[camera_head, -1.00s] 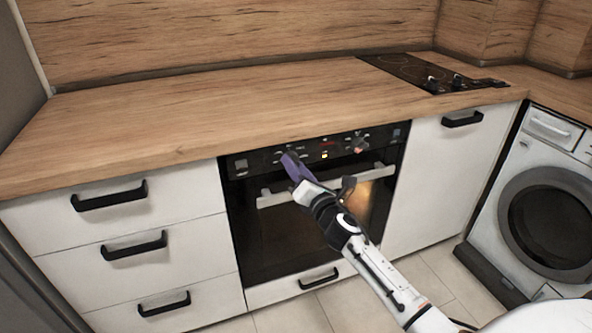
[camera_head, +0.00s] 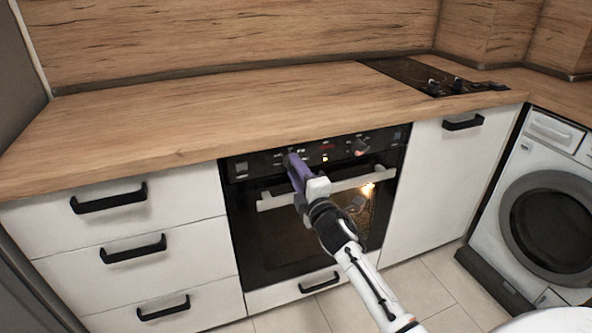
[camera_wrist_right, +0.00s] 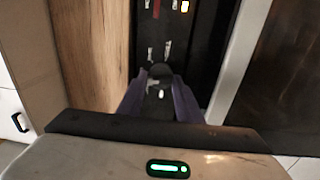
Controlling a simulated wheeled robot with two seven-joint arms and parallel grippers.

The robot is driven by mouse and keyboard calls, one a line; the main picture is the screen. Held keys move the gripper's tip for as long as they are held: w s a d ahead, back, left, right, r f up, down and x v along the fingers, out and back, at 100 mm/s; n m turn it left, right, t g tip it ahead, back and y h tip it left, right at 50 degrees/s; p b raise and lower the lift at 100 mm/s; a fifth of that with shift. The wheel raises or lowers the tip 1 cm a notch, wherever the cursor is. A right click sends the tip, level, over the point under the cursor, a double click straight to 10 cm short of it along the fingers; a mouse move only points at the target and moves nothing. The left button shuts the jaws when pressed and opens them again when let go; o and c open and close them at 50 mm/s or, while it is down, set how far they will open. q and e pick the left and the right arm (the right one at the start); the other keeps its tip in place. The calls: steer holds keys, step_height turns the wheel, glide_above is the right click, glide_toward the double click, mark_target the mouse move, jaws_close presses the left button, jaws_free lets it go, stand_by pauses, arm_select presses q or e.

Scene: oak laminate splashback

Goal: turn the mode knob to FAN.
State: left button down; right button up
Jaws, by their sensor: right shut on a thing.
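The oven's black control panel (camera_head: 268,160) runs under the counter edge. My right gripper (camera_head: 291,160), with purple fingers, reaches its left part. In the right wrist view the fingers (camera_wrist_right: 160,88) are shut on a dark round knob (camera_wrist_right: 160,72), which I take to be the mode knob. A light mark shows on the knob's front. Small pale markings (camera_wrist_right: 168,48) sit beside it, too small to read, so I cannot tell which mode it points to. In the head view the fingers hide most of this knob. My left gripper is not in view.
A second knob (camera_head: 361,147) is on the panel's right part, past a red display (camera_head: 327,147). The oven door handle (camera_head: 345,184) crosses just below my right gripper. The wooden counter (camera_head: 200,120) is bare; a black hob (camera_head: 405,72) lies at its right.

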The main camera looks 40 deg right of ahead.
steer(key=shift+f+m, duration=0.15)
steer(key=shift+m, duration=0.75)
steer(key=o, duration=1)
steer(key=p+v, duration=0.1)
steer(key=v, duration=0.9)
steer(key=shift+s+a, duration=0.1)
steer(key=shift+s, duration=0.1)
